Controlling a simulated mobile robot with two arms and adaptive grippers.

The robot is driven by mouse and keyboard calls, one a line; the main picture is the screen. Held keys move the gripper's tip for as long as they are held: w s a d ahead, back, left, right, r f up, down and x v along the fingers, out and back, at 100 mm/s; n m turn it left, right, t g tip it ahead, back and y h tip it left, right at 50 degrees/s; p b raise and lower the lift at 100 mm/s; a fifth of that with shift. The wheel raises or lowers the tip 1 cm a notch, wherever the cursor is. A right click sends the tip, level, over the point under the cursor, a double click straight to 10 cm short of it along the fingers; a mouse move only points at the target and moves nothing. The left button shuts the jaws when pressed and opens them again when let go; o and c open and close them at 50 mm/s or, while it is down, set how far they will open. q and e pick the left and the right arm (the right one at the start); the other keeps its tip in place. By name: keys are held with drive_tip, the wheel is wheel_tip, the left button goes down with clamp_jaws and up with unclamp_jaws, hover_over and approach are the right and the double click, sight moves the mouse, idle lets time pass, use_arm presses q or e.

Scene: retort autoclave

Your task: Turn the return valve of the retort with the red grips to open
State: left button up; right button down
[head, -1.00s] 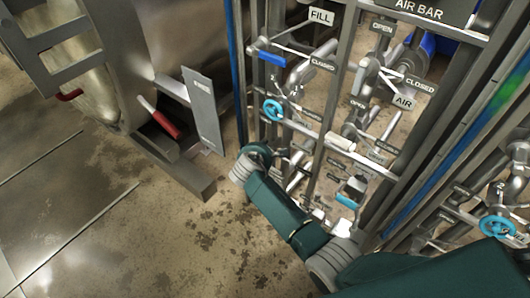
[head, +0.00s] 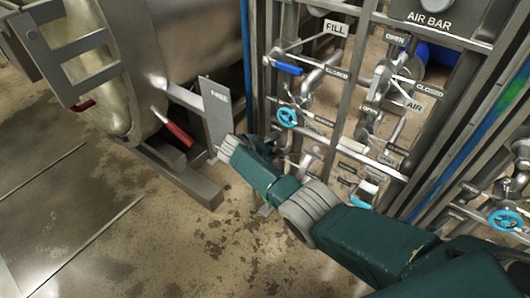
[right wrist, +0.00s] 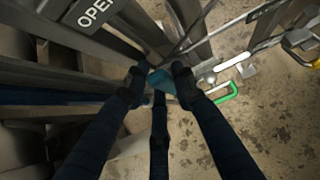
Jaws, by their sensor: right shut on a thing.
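The retort with the red grips (head: 178,130) is the round steel vessel (head: 225,45) at the upper left of the head view. In the right wrist view my right gripper (right wrist: 160,77) is shut on a small teal-blue valve handle (right wrist: 162,84), with its fingertips on both sides. Most of the handle is hidden by the fingers. An OPEN plate (right wrist: 95,10) shows at the upper left there. In the head view my own arm covers the spot where the gripper works, low beside the vessel and the pipe rack. No left gripper shows.
The pipe rack right of the vessel carries a teal handwheel (head: 288,117), a blue lever (head: 287,68) and FILL (head: 335,28) and AIR BAR (head: 428,20) plates. In the right wrist view a green handle (right wrist: 228,96) lies right of my fingers. The stained floor in front is clear.

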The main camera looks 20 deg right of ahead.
drive_tip(key=shift+d, duration=0.15)
drive_tip(key=c, duration=1.4)
unclamp_jaws()
drive_tip(key=shift+s+a+r, duration=0.2)
drive_tip(key=shift+a+r, duration=0.1)
drive_tip(key=shift+a, duration=0.1)
drive_tip(key=v, duration=1.1)
drive_tip(key=shift+d+r, duration=0.1)
drive_tip(key=shift+d, duration=0.1)
